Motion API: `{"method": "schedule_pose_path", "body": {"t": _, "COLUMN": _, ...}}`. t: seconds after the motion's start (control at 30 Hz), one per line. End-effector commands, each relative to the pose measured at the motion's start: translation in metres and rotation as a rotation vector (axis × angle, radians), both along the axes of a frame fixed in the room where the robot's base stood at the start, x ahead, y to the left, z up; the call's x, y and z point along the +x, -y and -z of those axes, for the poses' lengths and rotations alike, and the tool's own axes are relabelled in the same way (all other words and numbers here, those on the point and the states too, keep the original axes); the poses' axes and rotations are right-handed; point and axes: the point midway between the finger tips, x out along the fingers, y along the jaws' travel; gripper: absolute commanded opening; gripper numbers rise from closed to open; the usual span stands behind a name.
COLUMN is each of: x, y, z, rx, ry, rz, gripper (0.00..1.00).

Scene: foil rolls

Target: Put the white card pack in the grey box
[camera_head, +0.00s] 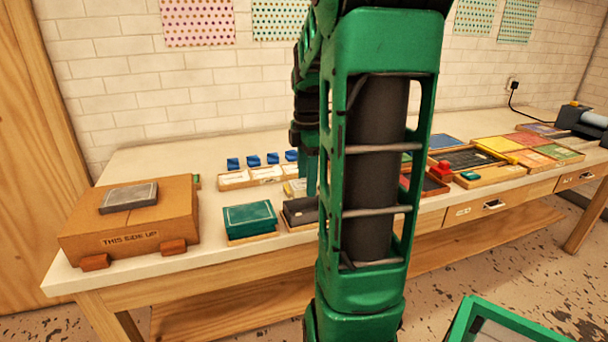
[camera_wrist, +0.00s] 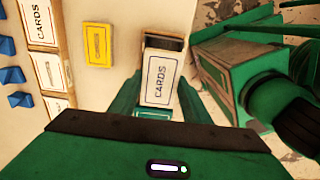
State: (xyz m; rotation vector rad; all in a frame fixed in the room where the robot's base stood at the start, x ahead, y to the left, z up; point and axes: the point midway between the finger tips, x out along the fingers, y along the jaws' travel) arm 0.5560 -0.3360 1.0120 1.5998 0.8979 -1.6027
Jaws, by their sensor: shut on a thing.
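The white card pack (camera_wrist: 158,82), marked CARDS, is between the two fingers of my gripper (camera_wrist: 158,98) in the wrist view. My gripper is shut on it. A dark grey open box (camera_wrist: 165,42) shows just past the pack's far end; the pack covers most of it, and I cannot tell how high the pack is above it. In the head view the grey box (camera_head: 299,212) sits near the table's front edge, partly hidden by my arm. The pack cannot be made out there.
A green box (camera_head: 250,219) stands left of the grey box. A yellow pack (camera_wrist: 98,45) lies behind it. Trays of card packs (camera_head: 266,174) with blue blocks (camera_head: 253,160) line the back. A cardboard carton (camera_head: 130,220) stands at the left. The front table edge is close.

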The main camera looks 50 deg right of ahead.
Motion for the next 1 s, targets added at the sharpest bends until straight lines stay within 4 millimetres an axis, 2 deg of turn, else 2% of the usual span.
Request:
{"method": "schedule_pose_path", "body": {"t": 0.5, "x": 0.000, "y": 0.000, "z": 0.033, "rx": 0.001, "ry": -0.001, "rz": -0.001, "gripper": 0.15}}
{"method": "schedule_pose_path", "body": {"t": 1.0, "x": 0.000, "y": 0.000, "z": 0.040, "rx": -0.001, "ry": 0.001, "rz": 0.000, "gripper": 0.15}}
